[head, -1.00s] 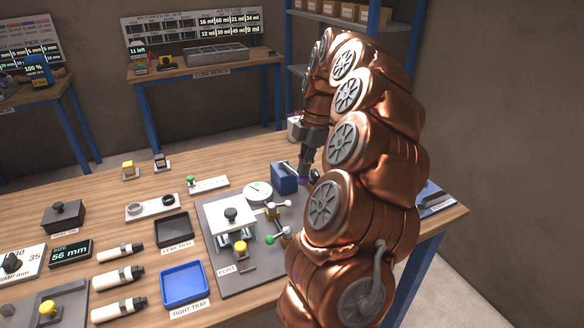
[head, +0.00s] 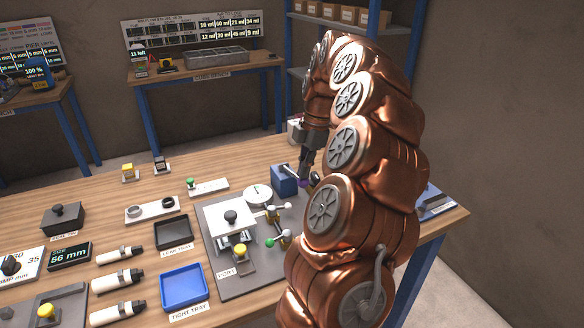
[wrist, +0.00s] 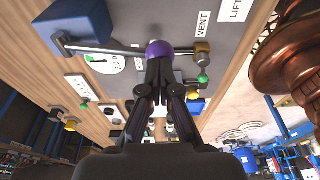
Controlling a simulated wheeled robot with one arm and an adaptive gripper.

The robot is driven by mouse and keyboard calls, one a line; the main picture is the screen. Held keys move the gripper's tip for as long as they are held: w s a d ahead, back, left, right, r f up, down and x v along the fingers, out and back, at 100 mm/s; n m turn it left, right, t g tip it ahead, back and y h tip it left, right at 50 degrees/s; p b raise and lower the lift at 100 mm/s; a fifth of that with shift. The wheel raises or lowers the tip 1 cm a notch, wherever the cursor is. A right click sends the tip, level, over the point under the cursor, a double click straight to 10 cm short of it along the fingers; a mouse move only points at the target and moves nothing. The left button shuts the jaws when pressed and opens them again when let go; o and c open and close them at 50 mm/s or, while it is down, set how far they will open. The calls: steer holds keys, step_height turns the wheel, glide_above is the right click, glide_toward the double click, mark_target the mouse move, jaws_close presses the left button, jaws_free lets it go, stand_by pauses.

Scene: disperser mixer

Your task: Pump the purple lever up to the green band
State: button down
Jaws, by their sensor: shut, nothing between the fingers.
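In the head view my gripper (head: 304,174) is partly hidden.
A valve with white and green knobs (head: 277,238) and a white press block (head: 228,218) stand close by on the grey plate (head: 225,285). A VENT label (wrist: 203,24) lies near the knob. A blue tray (head: 184,287) lies to the left.

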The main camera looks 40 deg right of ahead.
steer(key=shift+r, duration=0.1)
stand_by(0.3)
steer(key=shift+r+p, duration=1.45)
steer(key=shift+r, duration=1.55)
